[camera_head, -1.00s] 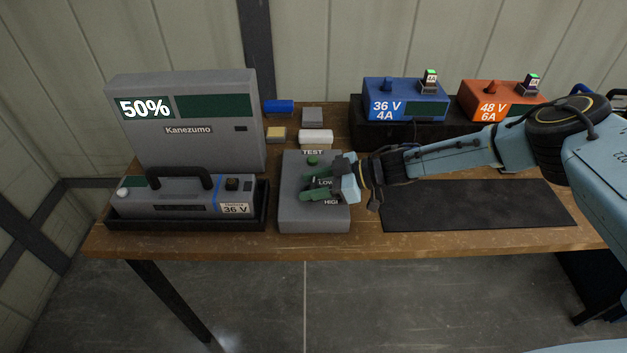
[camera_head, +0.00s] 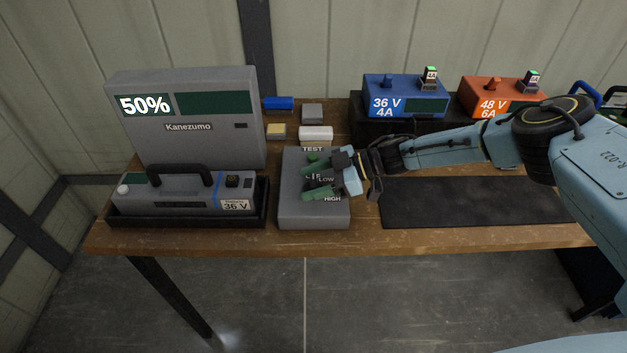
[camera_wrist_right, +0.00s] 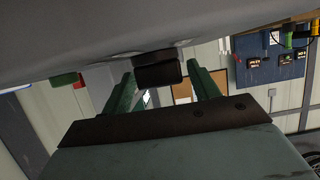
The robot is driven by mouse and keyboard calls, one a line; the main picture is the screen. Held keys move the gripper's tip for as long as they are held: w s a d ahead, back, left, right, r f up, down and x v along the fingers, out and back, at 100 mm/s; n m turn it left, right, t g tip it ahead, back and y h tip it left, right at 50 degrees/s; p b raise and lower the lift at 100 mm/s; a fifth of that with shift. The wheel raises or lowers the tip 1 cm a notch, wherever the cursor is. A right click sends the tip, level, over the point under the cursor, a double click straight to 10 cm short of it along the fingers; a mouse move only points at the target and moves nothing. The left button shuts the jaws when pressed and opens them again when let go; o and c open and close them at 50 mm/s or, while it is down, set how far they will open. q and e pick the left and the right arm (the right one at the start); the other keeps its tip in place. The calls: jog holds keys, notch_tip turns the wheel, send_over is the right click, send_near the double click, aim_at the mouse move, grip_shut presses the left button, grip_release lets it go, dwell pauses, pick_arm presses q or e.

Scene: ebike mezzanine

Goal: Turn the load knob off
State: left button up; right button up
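The grey test box (camera_head: 290,210) stands on the bench, with TEST, LOW and HIGH printed on its top. My right gripper (camera_head: 317,178) reaches over it from the right, with its green fingers spread apart above the labels. In the right wrist view, a dark knob (camera_wrist_right: 158,72) sticks out from the box's grey face (camera_wrist_right: 120,30). The open gripper (camera_wrist_right: 163,85) has one finger on each side of it, with gaps visible. In the head view the gripper largely hides the knob, and its setting cannot be read. My left gripper is out of view.
Left of the box, a battery (camera_head: 180,200) lies in a black tray (camera_head: 130,221) before a grey Kanezumo unit (camera_head: 190,145) reading 50%. Small blocks (camera_head: 316,133) lie behind the box. Blue (camera_head: 425,98) and orange (camera_head: 480,97) chargers stand at the back right. A dark mat (camera_head: 470,205) is bare.

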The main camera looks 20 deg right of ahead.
jog(key=shift+o, duration=0.3)
jog(key=shift+d, duration=0.1)
jog(key=v, duration=1.3)
jog(key=shift+r, duration=0.2)
jog(key=shift+s, duration=0.1)
